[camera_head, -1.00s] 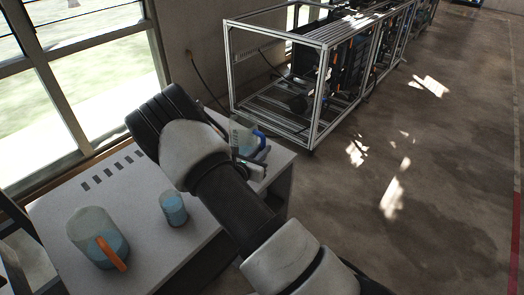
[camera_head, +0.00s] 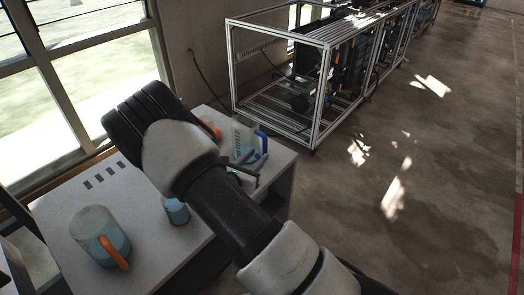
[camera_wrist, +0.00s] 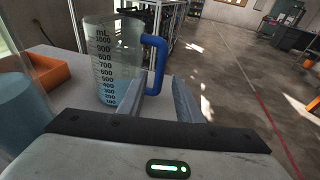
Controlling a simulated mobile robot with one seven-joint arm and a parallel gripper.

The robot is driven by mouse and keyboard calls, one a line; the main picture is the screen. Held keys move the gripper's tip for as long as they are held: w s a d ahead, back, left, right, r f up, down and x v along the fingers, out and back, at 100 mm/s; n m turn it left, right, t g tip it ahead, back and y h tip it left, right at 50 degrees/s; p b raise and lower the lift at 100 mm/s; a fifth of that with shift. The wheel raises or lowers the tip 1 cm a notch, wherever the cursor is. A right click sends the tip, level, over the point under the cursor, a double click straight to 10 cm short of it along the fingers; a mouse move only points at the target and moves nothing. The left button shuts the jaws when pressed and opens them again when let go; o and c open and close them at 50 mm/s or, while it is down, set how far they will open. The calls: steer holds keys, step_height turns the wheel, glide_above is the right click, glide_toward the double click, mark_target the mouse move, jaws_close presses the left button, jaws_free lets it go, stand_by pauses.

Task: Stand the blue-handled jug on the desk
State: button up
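The blue-handled jug (camera_head: 245,140) is clear, with a printed scale and blue liquid inside. It stands upright on the desk (camera_head: 150,235), near the far right end. In the wrist view the jug (camera_wrist: 112,65) is just ahead, its blue handle on the right. My gripper (camera_wrist: 158,88) is open, its two fingers apart with a visible gap between them. The left finger overlaps the jug's lower right side and the handle's lower end; I cannot tell whether it touches. In the head view my gripper (camera_head: 240,173) is at the jug's near side, partly hidden by my wrist.
An orange-handled jug (camera_head: 98,237) and a small beaker of blue liquid (camera_head: 175,212) stand on the near desk part. An orange open box (camera_wrist: 48,76) is left of the blue-handled jug. A metal frame rack (camera_head: 315,85) stands beyond; open floor lies right.

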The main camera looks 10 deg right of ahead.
steer(key=v, duration=0.6)
steer(key=s+d+r+m+g, duration=1.05)
steer(key=s+r+m, duration=0.35)
steer(key=r+m, duration=0.15)
steer(key=s+a+r+m+t+y, duration=0.4)
steer(key=s+a+r+m+y, duration=0.3)
steer(key=s+r+m+y, duration=0.3)
steer(key=s+r+m, duration=0.1)
steer(key=s+m, duration=0.1)
steer(key=s, duration=0.1)
steer(key=shift+a, duration=0.3)
